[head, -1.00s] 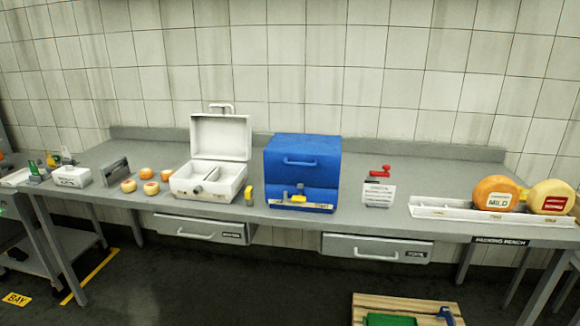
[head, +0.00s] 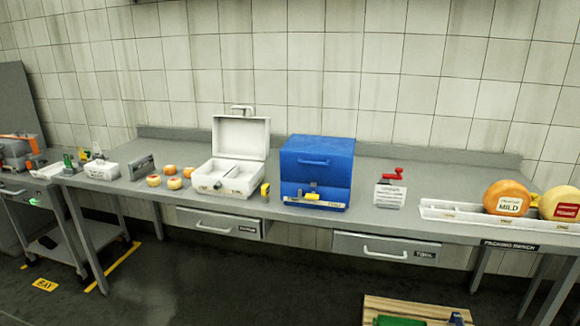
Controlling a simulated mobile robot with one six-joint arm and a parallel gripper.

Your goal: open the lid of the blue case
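The blue case (head: 317,172) stands on the grey bench, right of the middle of the head view. Its front face carries a blue handle (head: 313,162) high up. A yellow latch-like piece (head: 312,196) and a pale label strip sit low on its front. I see no open gap in the case, so its lid looks shut. My gripper is not in this view.
A white case (head: 240,152) with its lid raised stands left of the blue case, with a small yellow object (head: 265,190) between them. Large cheese wheels (head: 507,197) rest in a white tray (head: 440,212). Drawers (head: 218,222) hang below the bench.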

